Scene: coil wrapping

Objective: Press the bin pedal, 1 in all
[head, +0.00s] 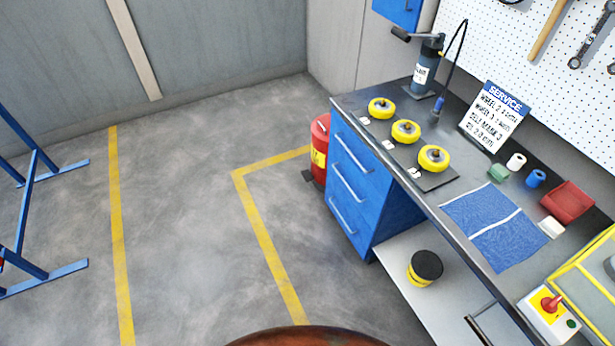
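A red bin (318,160) with a yellow label stands on the floor at the left end of the workbench, partly hidden behind the blue drawer cabinet. A small dark pedal (308,177) sticks out low at its left side, near the floor. The lid looks closed, though only part of it shows. Neither of my grippers is in view.
The workbench (440,205) runs along the right, with a blue drawer cabinet (352,195), several yellow wheels, a service sign (495,115) and a blue cloth (493,225). A blue frame (35,215) stands at the left. The concrete floor (190,220) between is clear.

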